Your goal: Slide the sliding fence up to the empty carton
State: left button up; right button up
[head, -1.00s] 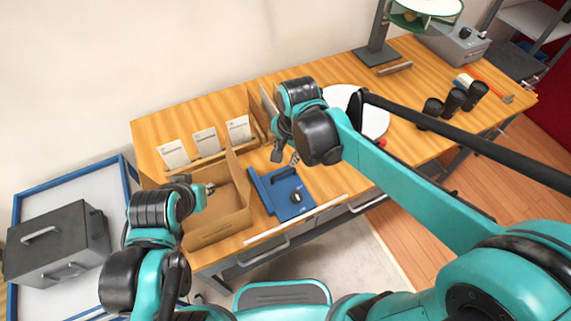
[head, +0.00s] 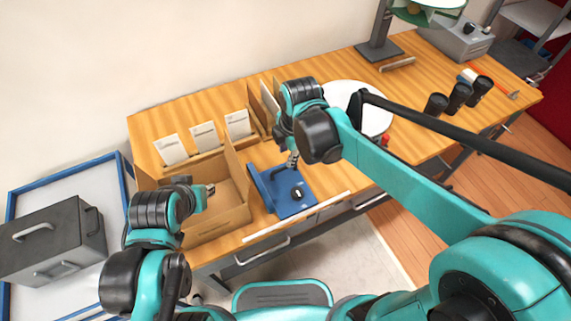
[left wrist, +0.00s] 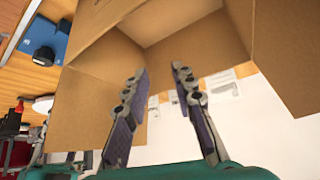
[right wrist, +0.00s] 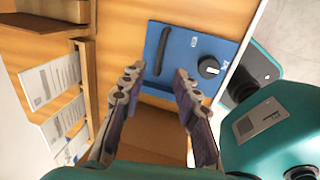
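The sliding fence (head: 285,199), a blue plate with a raised side and a black knob, lies on the wooden table just right of the empty carton (head: 232,228). The carton is open and brown. In the right wrist view the fence (right wrist: 187,50) lies ahead of the fingertips. My right gripper (head: 290,163) is above the far part of the fence; its two fingers are apart with nothing between them in the right wrist view (right wrist: 158,80). My left gripper (head: 208,189) is over the carton; its fingers (left wrist: 158,72) are apart and empty in the left wrist view.
White cards (head: 205,136) stand in a wooden holder behind the carton. A round white plate (head: 372,112) is behind my right arm. Black cups (head: 459,97), a lamp base (head: 379,50) and a grey device (head: 455,40) stand farther right. A grey case (head: 50,240) is at the left.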

aim_at(285, 167)
jog(key=f+b, duration=0.1)
jog(key=f, duration=0.1)
jog(key=w+f+b, duration=0.1)
jog(key=f, duration=0.2)
jog(key=f+b, duration=0.1)
jog(key=f, duration=0.1)
jog(key=shift+w+a+f, duration=0.25)
jog(key=shift+a+f, duration=0.05)
grip_shut()
